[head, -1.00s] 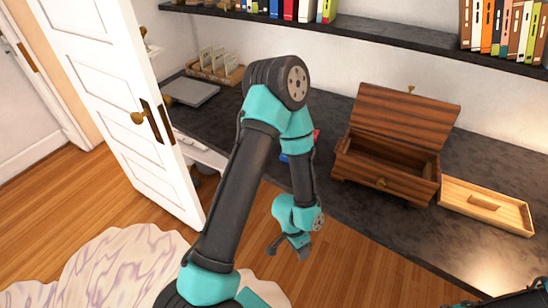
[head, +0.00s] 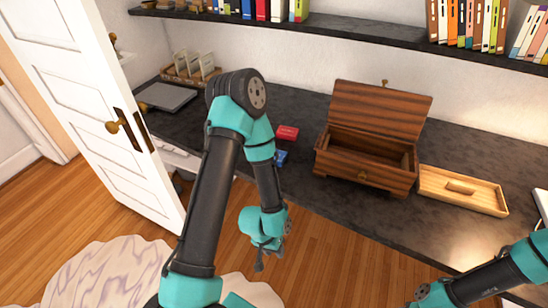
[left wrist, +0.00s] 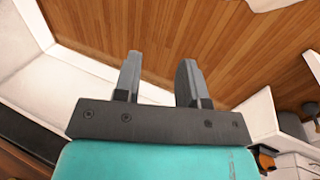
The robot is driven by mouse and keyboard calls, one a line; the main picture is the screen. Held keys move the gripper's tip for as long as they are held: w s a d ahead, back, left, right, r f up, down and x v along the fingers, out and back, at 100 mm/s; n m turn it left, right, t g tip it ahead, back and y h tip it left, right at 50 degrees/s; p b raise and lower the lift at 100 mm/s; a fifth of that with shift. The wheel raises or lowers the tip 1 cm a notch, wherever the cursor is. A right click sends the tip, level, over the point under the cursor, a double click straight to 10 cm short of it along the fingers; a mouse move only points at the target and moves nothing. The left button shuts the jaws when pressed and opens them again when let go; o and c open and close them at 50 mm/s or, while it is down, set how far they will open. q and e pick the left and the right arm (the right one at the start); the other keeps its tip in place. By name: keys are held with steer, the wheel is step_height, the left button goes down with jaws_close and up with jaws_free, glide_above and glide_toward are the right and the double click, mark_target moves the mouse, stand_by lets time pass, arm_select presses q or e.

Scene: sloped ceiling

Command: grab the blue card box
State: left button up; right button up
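The blue card box (head: 281,157) lies on the dark desk, just right of my left forearm in the head view, which may cover part of it. My left gripper (head: 262,262) hangs in front of the desk's front edge, lower in the picture than the blue box and apart from it. In the left wrist view its two fingers (left wrist: 158,78) stand apart with nothing between them, over wooden floor. My right arm comes in at the lower right of the head view; its gripper is not visible.
A red card box (head: 287,132) lies just behind the blue one. An open wooden chest (head: 365,170) stands to the right, with a light wooden tray (head: 486,203) beyond it. A grey laptop-like slab (head: 167,97) lies at the left. A bookshelf (head: 350,33) runs above.

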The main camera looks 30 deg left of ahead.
arm_select(q)
steer(key=o, duration=1.1)
